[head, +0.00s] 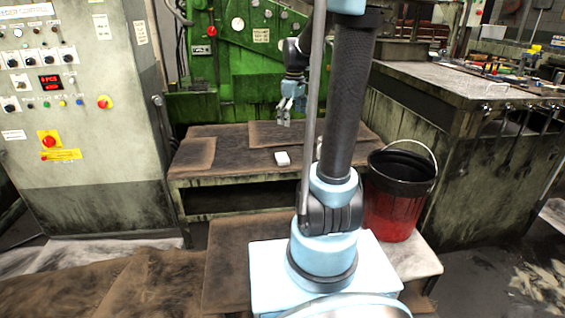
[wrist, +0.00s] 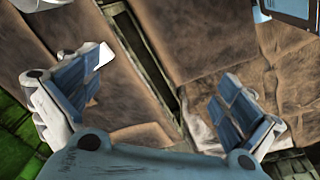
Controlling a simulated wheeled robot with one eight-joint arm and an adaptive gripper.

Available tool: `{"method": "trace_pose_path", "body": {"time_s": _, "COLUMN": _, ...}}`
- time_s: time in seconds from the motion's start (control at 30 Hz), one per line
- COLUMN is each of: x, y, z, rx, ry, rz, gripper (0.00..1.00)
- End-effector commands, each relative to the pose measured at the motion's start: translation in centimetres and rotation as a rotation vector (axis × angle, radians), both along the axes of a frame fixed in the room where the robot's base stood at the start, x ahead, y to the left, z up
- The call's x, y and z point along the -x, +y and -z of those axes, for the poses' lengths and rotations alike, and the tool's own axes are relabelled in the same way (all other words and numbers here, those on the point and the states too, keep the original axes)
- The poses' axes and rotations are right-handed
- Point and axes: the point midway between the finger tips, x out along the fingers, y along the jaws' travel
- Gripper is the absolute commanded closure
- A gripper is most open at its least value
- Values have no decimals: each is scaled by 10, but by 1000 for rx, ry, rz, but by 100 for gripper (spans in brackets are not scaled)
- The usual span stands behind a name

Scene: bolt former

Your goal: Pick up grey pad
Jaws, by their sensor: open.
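The grey pad (head: 282,158) is a small pale block lying on the brown, worn top of the low table (head: 235,173), near its front edge. My gripper (head: 284,121) is open and empty above the table, a little higher than the pad and apart from it. In the wrist view the two blue-padded fingers of my gripper (wrist: 160,88) are spread wide. A small white patch beside the left fingertip looks like the pad (wrist: 105,55), partly hidden by that finger.
A green machine (head: 250,55) stands behind the table. A grey control cabinet (head: 75,130) is at the left. A red and black bucket (head: 393,215) stands right of my arm, before a workbench (head: 440,90) with tools. The tabletop around the pad is clear.

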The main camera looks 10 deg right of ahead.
Motion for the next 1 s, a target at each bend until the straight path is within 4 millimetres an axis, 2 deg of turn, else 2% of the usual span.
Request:
{"method": "trace_pose_path", "body": {"time_s": 0.03, "x": -17, "y": 0, "z": 2, "rx": 3, "ry": 4, "rz": -32, "gripper": 0}}
{"method": "trace_pose_path", "body": {"time_s": 0.1, "x": -36, "y": 0, "z": 5, "rx": 7, "ry": 10, "rz": -82, "gripper": 0}}
{"method": "trace_pose_path", "body": {"time_s": 0.47, "x": -138, "y": 0, "z": 42, "rx": 24, "ry": 42, "rz": -342, "gripper": 0}}
{"method": "trace_pose_path", "body": {"time_s": 0.8, "x": -225, "y": 0, "z": 101, "rx": 32, "ry": 70, "rz": -585, "gripper": 0}}
{"method": "trace_pose_path", "body": {"time_s": 1.0, "x": -259, "y": 0, "z": 134, "rx": 33, "ry": 83, "rz": -697, "gripper": 0}}
